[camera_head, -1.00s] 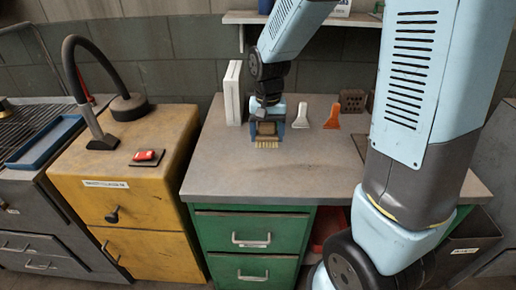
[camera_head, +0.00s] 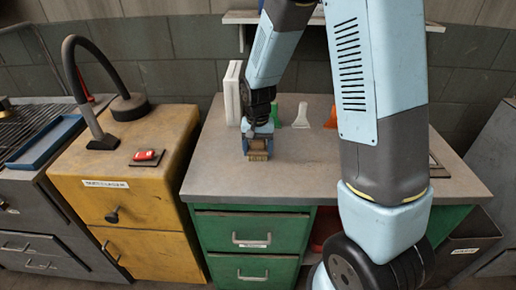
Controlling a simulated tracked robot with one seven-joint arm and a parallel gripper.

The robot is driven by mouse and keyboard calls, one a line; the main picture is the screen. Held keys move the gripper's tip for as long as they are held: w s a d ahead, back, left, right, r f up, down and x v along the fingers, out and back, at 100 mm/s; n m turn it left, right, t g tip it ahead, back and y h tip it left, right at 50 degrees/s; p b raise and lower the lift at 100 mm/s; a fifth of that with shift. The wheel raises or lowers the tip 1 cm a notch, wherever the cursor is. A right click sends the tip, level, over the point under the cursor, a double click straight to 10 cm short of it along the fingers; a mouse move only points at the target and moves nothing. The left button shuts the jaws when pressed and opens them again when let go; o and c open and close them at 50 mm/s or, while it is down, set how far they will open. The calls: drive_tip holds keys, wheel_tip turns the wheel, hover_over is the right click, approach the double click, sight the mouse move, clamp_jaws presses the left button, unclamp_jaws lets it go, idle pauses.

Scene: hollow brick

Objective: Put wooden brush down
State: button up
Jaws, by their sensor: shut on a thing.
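My gripper (camera_head: 258,139) points down over the left part of the grey desk top (camera_head: 225,172). It is shut on the wooden brush (camera_head: 258,154), whose pale bristle end shows below the blue fingers. The brush is held upright, bristles down, at or just above the desk top; I cannot tell if it touches. Its upper part is hidden by the fingers.
A white upright box (camera_head: 232,94), a green item (camera_head: 275,113), a white scraper (camera_head: 301,116) and an orange scraper (camera_head: 331,118) stand behind the gripper. My arm hides part of the desk's right side. The desk front is clear. A yellow cabinet (camera_head: 150,200) stands left.

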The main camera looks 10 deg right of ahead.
drive_tip(key=o, duration=1.1)
wheel_tip(320, 180, up, 12)
drive_tip(key=shift+f, duration=0.15)
drive_tip(key=shift+s+d+r, duration=0.1)
drive_tip(key=shift+r, duration=0.35)
drive_tip(key=s+d+r+t, duration=0.2)
drive_tip(key=s+d+r, duration=0.2)
drive_tip(key=s, duration=0.3)
drive_tip(key=s+d+r+n+t, duration=0.1)
drive_tip(key=s+d+r, duration=0.3)
drive_tip(key=s+r, duration=0.2)
drive_tip(key=s+d+r+n+t, duration=0.1)
drive_tip(key=s+d+r, duration=0.3)
drive_tip(key=s, duration=0.4)
drive_tip(key=shift+s+d+r+t, duration=0.15)
drive_tip(key=shift+s+r+t, duration=0.2)
drive_tip(key=shift+r+t, duration=0.45)
